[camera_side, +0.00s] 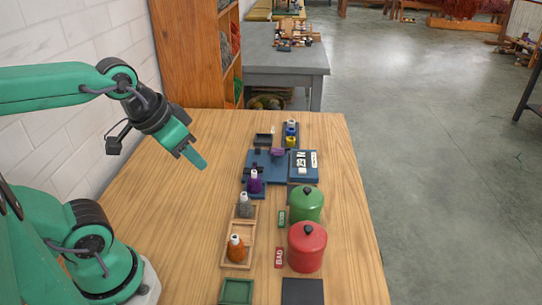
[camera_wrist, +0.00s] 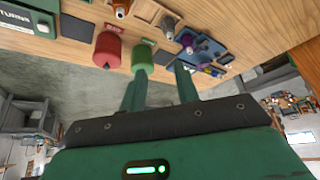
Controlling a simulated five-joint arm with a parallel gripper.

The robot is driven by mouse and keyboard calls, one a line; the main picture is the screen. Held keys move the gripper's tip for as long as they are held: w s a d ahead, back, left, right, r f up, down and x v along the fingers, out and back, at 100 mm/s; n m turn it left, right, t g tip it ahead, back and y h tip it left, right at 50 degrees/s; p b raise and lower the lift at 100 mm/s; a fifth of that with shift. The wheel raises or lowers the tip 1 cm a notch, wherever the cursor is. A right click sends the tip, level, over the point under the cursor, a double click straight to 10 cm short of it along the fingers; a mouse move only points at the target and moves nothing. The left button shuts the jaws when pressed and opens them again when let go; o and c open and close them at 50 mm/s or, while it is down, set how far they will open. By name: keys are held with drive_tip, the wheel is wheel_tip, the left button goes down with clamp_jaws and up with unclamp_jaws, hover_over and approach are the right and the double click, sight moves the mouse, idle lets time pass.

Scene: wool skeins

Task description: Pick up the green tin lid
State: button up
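The green tin (camera_side: 308,212) stands upright at the table's right side, with its green lid (camera_side: 304,194) and dark knob on top. In the wrist view, which is turned over, the green tin (camera_wrist: 143,54) shows beyond my fingertips, and the left finger partly covers its lid end. My gripper (camera_side: 194,156) is held in the air to the left of the tin and well apart from it. In the wrist view my gripper (camera_wrist: 160,70) has its two fingers spread, with nothing between them.
A red tin (camera_side: 307,248) stands close in front of the green one. Small bottles on wooden trays (camera_side: 238,243) and blue stands (camera_side: 262,165) line the table to the left and behind. A dark square (camera_side: 302,291) lies at the front. The table's left half is clear.

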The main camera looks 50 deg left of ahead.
drive_tip(key=o, duration=1.3)
drive_tip(key=shift+c, duration=0.2)
drive_tip(key=shift+w, duration=0.1)
drive_tip(key=m+g, duration=0.5)
drive_tip(key=m, duration=0.8)
hover_over(307, 189)
drive_tip(key=f, duration=0.7)
drive_tip(key=shift+a+f, duration=0.2)
drive_tip(key=shift+a, duration=0.1)
drive_tip(key=shift+w+d+f+m+g, duration=0.2)
drive_tip(key=shift+f+m+g, duration=0.1)
drive_tip(key=shift+f, duration=0.15)
drive_tip(key=shift+s+f, duration=0.1)
drive_tip(key=shift+f, duration=3.8)
drive_tip(key=c, duration=1.3)
